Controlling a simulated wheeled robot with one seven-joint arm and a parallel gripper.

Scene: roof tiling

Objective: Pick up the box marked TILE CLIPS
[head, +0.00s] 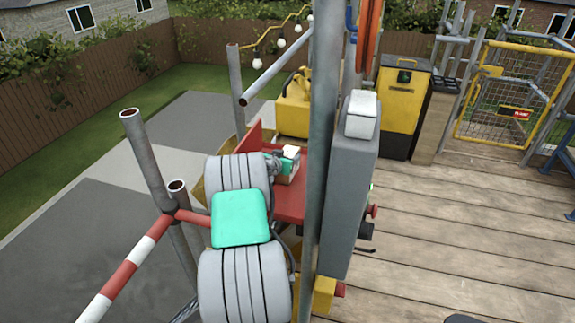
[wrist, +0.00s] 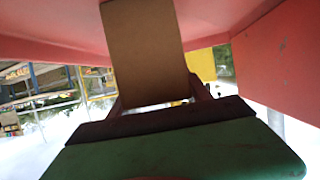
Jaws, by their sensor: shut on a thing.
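My gripper (head: 286,165) reaches over a red tray (head: 292,203) near the middle of the head view. In the wrist view, its two fingers stand at either side of a plain brown box (wrist: 145,50), and my gripper is shut on it. No lettering shows on the visible face, so I cannot read TILE CLIPS. I cannot tell whether the box touches the tray floor.
Red walls of the tray (wrist: 275,60) rise close around the box. A grey scaffold pole (head: 322,150) stands upright just right of my arm. A yellow-and-black cabinet (head: 402,100) and a yellow mesh gate (head: 510,100) stand behind. The plank deck (head: 450,220) at right is mostly clear.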

